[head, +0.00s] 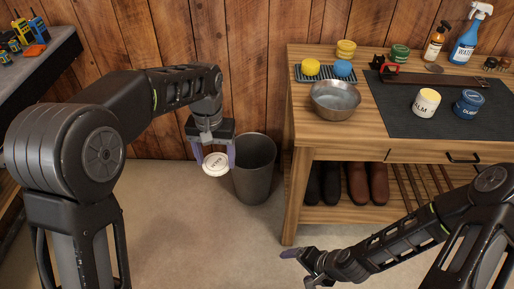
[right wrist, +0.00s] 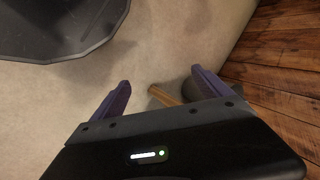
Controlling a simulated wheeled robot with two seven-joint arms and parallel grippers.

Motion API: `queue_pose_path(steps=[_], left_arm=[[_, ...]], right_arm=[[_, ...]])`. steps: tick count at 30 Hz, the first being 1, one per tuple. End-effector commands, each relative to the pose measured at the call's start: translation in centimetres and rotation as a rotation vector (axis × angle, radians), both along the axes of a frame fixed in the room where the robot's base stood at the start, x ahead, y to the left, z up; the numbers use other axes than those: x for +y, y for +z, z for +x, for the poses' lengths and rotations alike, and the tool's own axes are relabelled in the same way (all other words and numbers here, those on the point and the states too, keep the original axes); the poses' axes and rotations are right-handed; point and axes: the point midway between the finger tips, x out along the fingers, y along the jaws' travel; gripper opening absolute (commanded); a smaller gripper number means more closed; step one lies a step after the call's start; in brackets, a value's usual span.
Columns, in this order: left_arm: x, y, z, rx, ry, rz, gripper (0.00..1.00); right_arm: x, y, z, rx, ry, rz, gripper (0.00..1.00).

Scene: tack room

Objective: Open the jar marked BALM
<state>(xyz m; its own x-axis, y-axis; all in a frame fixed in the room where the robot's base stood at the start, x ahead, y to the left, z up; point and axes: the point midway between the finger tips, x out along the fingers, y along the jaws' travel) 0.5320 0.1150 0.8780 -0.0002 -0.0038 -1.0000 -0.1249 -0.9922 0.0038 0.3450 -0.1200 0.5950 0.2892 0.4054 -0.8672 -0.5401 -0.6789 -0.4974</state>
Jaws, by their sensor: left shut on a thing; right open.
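The white jar marked BALM (head: 425,104) stands upright on the dark mat (head: 388,119) on the wooden bench; its label reads "ALM" from here. Its top shows pale yellow inside a white rim, with no lid on it. My left gripper (head: 214,156) is shut on a round white lid (head: 216,165), held tilted in the air left of the bench, by the bin. Print on the lid is too small to read. My right gripper (head: 300,265) is open and empty, low in front of the bench; its fingers also show in the right wrist view (right wrist: 160,82).
A blue jar (head: 468,104) stands right of the BALM jar. A metal bowl (head: 335,99) and a tray with yellow and blue round things are at the bench's left. Bottles stand at the back. A dark bin (head: 256,172) stands left of the bench; boots fill the shelf below.

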Motion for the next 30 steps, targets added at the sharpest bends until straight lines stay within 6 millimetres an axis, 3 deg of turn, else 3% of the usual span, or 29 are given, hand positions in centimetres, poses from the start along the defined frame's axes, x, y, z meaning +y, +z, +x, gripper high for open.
queue_pose_path(steps=[3, 10, 22, 30], left_arm=[[3.7, -0.8, -0.1, 0.000, 0.040, -0.002, 0.19], [7.7, -1.6, -0.4, 0.000, 0.109, 0.000, 0.19], [8.4, -1.7, -0.4, 0.000, 0.125, 0.000, 0.19], [8.4, -1.7, -0.4, 0.000, 0.125, 0.000, 0.19]], right_arm=[[2.3, -1.1, -3.8, 0.037, 0.243, -0.065, 0.88], [4.2, -1.6, -6.3, 0.042, 0.470, -0.139, 0.88], [4.7, -1.5, -6.5, 0.036, 0.507, -0.151, 0.87], [4.7, -1.5, -6.5, 0.035, 0.506, -0.151, 0.65]])
